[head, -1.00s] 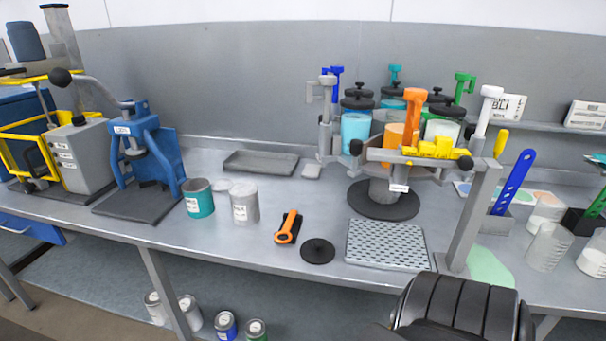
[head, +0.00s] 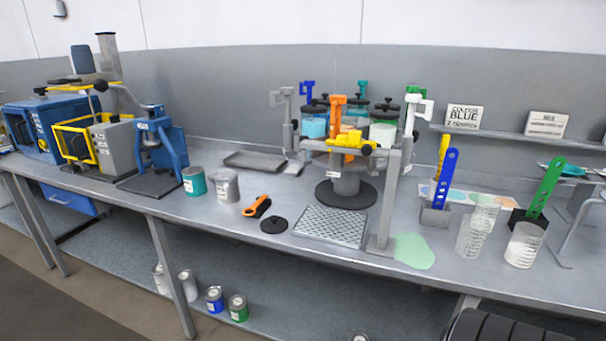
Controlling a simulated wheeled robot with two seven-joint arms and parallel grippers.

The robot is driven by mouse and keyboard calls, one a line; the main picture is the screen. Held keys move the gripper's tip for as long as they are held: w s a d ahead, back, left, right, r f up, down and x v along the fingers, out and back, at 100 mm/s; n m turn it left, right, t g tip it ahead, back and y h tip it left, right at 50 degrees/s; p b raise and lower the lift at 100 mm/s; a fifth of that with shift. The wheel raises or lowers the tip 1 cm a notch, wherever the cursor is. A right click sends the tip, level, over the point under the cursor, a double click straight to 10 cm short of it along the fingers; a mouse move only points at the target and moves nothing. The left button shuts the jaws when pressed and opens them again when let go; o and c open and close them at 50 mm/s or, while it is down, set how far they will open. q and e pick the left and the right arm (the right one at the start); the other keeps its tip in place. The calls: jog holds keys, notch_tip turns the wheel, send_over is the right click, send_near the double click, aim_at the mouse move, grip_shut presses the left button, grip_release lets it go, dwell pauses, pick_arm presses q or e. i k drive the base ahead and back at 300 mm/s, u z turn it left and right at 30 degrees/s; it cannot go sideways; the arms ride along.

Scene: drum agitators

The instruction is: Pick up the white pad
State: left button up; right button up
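A small pale, flat piece that looks like the white pad (head: 293,168) lies on the grey bench, just right of the shallow grey tray (head: 253,161). It is small in the head view, so its exact shape is hard to tell. It is left of and behind the dispenser carousel. Neither of my grippers is in view.
The carousel's round black base (head: 346,195), a perforated grey plate (head: 331,226) and a black disc (head: 273,226) stand nearer the front. An orange-handled tool (head: 257,206) lies beside them. A teal can (head: 194,181) and a grey can (head: 224,186) stand to the left.

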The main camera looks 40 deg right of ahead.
aim_at(294, 169)
jog(key=z, duration=1.45)
